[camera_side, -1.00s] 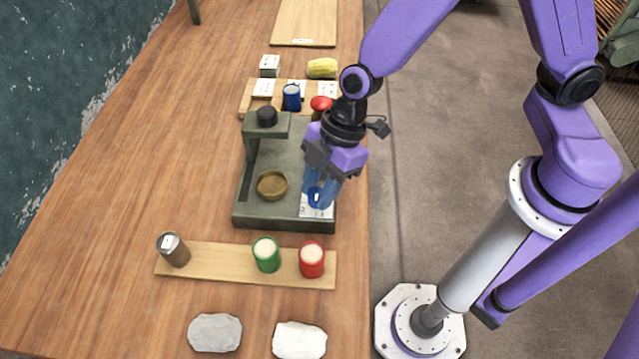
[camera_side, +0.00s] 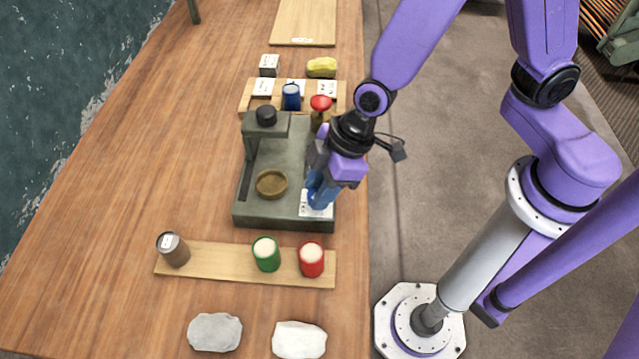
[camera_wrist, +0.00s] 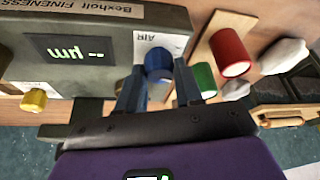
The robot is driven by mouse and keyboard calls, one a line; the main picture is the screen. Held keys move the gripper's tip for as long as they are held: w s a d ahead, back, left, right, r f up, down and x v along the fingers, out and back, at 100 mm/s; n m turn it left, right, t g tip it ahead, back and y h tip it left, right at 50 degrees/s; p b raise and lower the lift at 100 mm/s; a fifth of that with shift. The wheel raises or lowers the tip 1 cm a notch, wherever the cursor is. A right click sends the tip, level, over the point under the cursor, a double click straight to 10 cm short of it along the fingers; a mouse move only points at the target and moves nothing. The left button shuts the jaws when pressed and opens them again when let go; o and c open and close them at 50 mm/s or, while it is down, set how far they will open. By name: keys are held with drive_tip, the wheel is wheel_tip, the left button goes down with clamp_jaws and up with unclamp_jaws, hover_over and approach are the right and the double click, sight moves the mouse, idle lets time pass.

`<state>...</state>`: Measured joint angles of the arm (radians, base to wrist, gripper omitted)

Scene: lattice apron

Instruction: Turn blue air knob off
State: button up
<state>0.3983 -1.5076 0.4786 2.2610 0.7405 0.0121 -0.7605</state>
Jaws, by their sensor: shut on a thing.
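The blue air knob (camera_wrist: 158,63) sits on the white label marked AIR (camera_wrist: 150,40) on the front of the grey-green machine (camera_wrist: 100,20). In the wrist view my gripper (camera_wrist: 160,78) has its two blue fingers on either side of the knob, shut on it. In the side view my gripper (camera_side: 318,192) is at the machine's right front corner, over the white label plate (camera_side: 317,211). The knob is mostly hidden there by the fingers. Its exact turn angle cannot be read.
A wooden board (camera_side: 215,265) in front holds a brown canister (camera_side: 173,249), a green cup (camera_side: 266,254) and a red cup (camera_side: 311,259). A red-topped object (camera_side: 321,103) and a blue cup (camera_side: 291,97) stand behind.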

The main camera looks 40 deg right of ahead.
drive_tip(key=m+t+h, duration=0.1)
drive_tip(key=m, duration=0.2)
drive_tip(key=m+t, duration=0.1)
drive_tip(key=m, duration=0.2)
drive_tip(key=shift+s+a+h, duration=0.15)
drive_tip(key=shift+s+h, duration=0.05)
drive_tip(key=shift+h, duration=0.2)
drive_tip(key=m+h, duration=0.1)
drive_tip(key=m, duration=0.2)
drive_tip(key=m+h, duration=0.1)
drive_tip(key=m, duration=0.2)
drive_tip(key=shift+a+m, duration=0.1)
drive_tip(key=shift+m, duration=0.5)
drive_tip(key=o, duration=1)
drive_tip(key=shift+r+t, duration=0.15)
drive_tip(key=shift+t, duration=0.15)
drive_tip(key=shift+v, duration=0.8)
drive_tip(key=v, duration=1.5)
drive_tip(key=shift+s+a+r, duration=0.1)
drive_tip(key=shift+a+r, duration=0.15)
drive_tip(key=shift+a, duration=0.1)
